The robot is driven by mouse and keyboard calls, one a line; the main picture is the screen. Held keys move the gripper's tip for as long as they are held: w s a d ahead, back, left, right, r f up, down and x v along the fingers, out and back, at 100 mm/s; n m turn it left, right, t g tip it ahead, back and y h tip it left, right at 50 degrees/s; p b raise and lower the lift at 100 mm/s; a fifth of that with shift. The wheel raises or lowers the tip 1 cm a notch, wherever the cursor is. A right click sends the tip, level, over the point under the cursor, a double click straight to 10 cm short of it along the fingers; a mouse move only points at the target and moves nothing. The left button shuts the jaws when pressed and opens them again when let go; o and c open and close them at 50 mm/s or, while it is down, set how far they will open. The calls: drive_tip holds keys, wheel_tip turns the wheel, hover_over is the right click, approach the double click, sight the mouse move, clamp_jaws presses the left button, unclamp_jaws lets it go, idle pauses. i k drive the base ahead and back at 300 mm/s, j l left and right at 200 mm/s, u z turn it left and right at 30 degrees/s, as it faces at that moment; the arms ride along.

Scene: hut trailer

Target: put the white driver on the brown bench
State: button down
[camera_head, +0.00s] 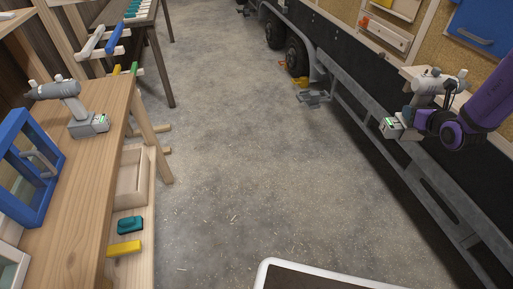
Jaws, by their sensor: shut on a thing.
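The white driver (426,84) is at the right, in front of the trailer's side. Its body is pale grey-white, and its battery (392,128) has a small green mark and hangs at the lower left. My gripper (428,117) reaches in from the right on my purple arm and is shut on this driver; the fingers are mostly hidden. The brown bench (85,190) is at the left, a wooden top well apart from my gripper. A second, greyer driver (62,90) stands on it on its battery.
A blue frame (55,185) stands on the bench's left side. Below its right edge, a lower shelf holds a wooden tray (131,178), a teal item (130,224) and a yellow item (124,248). The concrete floor (260,170) between bench and trailer is mostly clear.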

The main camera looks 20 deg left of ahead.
sight(102, 101)
drive_tip(key=i+j+u, duration=0.25)
drive_tip(key=i+u, duration=0.25)
drive_tip(key=i+j+u, duration=0.15)
drive_tip(key=i+u, duration=0.15)
drive_tip(key=u, duration=0.2)
drive_tip(key=i+l+u, duration=0.1)
drive_tip(key=i+u, duration=0.4)
drive_tip(key=i+l+u, duration=0.2)
drive_tip(key=i+u, duration=0.15)
drive_tip(key=u, duration=0.15)
drive_tip(key=i+l+u, duration=0.35)
drive_tip(key=u, duration=0.15)
